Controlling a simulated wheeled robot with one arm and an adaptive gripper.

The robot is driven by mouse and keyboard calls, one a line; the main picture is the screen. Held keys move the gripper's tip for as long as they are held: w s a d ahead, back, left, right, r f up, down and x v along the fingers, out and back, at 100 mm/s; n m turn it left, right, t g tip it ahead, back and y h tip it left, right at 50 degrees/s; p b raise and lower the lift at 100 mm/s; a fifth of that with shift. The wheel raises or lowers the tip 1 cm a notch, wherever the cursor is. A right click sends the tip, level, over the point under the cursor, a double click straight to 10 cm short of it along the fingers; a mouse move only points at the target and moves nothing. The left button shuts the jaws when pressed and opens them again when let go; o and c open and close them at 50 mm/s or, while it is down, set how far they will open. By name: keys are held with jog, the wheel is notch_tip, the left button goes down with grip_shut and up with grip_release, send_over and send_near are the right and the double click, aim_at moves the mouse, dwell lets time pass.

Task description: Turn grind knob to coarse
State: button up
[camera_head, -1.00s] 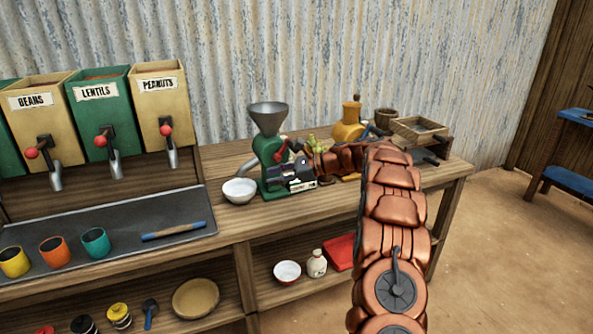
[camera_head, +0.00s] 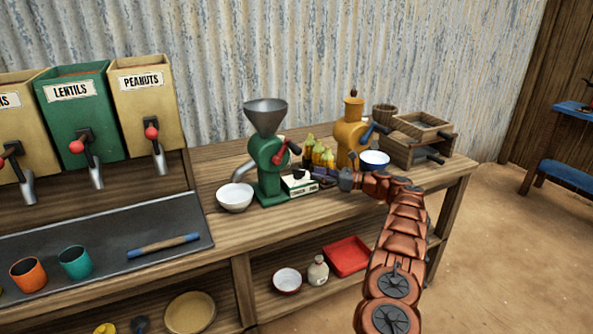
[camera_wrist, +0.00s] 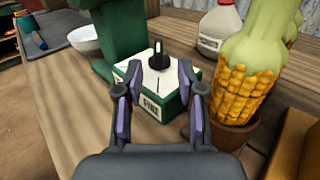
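The grind knob (camera_wrist: 158,55) is a black knob with a pale pointer line, standing on a white-topped green box at the foot of the green grinder (camera_head: 268,160). The box's front label (camera_wrist: 150,106) reads FINE in the wrist view. The knob also shows in the head view (camera_head: 299,174). My gripper (camera_wrist: 158,88) is open, its two purple-padded fingers apart with nothing between them. It is in front of the box, with the knob beyond the fingertips and roughly centred between them. In the head view my gripper (camera_head: 322,175) is just right of the box.
A white bowl (camera_head: 235,197) sits left of the grinder. Bare wood lies left of the gripper.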

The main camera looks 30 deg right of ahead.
aim_at(298, 170)
jog(key=shift+p+x, duration=0.55)
jog(key=shift+x, duration=3.35)
jog(key=shift+s, duration=0.1)
grip_shut()
